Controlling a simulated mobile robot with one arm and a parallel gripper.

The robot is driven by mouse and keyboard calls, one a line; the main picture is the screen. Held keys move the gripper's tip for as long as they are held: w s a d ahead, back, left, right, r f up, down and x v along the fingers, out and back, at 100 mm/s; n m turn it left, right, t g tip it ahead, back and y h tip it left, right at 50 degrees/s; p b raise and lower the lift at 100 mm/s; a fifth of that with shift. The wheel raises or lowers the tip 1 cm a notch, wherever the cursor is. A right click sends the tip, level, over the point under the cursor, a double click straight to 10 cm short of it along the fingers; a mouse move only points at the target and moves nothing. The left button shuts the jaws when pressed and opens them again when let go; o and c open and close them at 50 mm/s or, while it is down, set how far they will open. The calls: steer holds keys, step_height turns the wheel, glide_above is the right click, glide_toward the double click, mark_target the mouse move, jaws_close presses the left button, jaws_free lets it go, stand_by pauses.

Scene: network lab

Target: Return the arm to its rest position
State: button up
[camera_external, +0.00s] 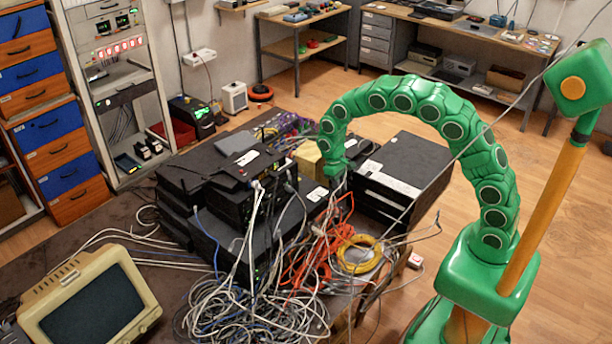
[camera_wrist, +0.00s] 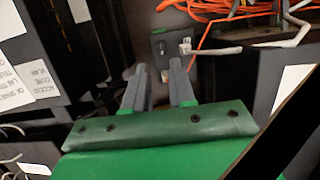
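My green segmented arm (camera_external: 452,131) arches up from its base at the right and curls over to the left. Its end, my gripper (camera_external: 337,172), hangs down over the middle of the cluttered table, between the stacked black boxes. In the wrist view my gripper (camera_wrist: 158,70) shows two grey fingers standing apart with a gap between them. I see nothing held in the gap. Dark boxes lie beyond the fingertips. The fingers themselves are hard to make out in the external view.
Stacked black network boxes (camera_external: 240,185) stand left of my gripper, and a large black box (camera_external: 405,165) stands right. Orange cables (camera_external: 325,250), a yellow cable coil (camera_external: 357,255) and tangled grey cables lie in front. A beige monitor (camera_external: 90,305) sits front left. Floor (camera_external: 560,270) beside my base is clear.

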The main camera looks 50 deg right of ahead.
stand_by(0.3)
steer(key=s+d+r, duration=0.3)
steer(key=s+r, duration=0.5)
steer(key=s+d+r, duration=0.3)
steer(key=s+r, duration=0.5)
steer(key=s, duration=0.1)
steer(key=s+d+r, duration=0.1)
steer(key=s+r, duration=0.1)
steer(key=s, duration=1)
steer(key=s+d+r+t, duration=0.1)
steer(key=s+r, duration=0.1)
steer(key=s, duration=1)
steer(key=shift+d+r, duration=0.25)
steer(key=shift+d, duration=0.05)
